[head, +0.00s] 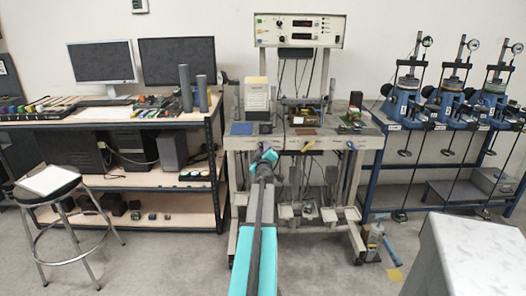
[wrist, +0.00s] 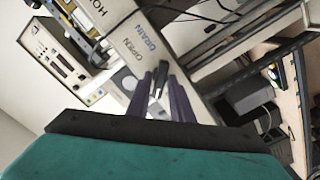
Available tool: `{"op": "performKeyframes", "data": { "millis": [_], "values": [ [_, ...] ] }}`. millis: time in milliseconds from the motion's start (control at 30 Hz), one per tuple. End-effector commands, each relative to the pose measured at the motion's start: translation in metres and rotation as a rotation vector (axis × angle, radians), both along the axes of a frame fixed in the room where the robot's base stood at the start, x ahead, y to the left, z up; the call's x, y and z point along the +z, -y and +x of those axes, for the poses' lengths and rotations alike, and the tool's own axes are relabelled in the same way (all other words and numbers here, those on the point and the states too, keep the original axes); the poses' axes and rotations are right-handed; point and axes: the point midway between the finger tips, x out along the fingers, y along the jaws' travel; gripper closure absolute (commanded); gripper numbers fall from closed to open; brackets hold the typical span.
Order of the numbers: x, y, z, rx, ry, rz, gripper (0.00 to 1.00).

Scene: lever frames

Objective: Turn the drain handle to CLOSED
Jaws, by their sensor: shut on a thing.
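My gripper (head: 268,153) reaches the front rail of the lever frame in the head view, at its left part. In the wrist view my gripper (wrist: 161,92) has its two dark purple fingers shut on the drain handle (wrist: 158,80), a dark and grey lever between them. The handle sits at a pale panel (wrist: 120,45) that bears the words DRAIN and OPEN, both beside the fingers. Part of another word, starting HO, shows further up the panel. No CLOSED label is visible. In the head view the handle is hidden by my gripper.
Two more levers, one yellow (head: 307,146) and one purple (head: 351,146), stand to the right on the same rail. A workbench (head: 100,122) with monitors is at left, with a stool (head: 50,185) before it. A pale block (head: 470,255) stands at front right.

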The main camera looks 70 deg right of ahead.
Motion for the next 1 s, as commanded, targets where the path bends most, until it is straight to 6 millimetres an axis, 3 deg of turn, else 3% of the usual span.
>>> {"op": "performKeyframes", "data": {
  "millis": [267,300,367,767,1000],
  "values": [
    [0.002,0.003,-0.005,-0.007,0.002,0.001,1.00],
    [0.002,0.003,-0.005,-0.007,0.002,0.001,0.75],
    [0.001,0.003,-0.004,-0.006,0.002,0.001,0.69],
    [0.000,-0.001,-0.002,-0.002,0.002,0.001,0.69],
    [0.000,-0.014,-0.007,-0.002,0.002,0.001,0.69]
  ]
}}
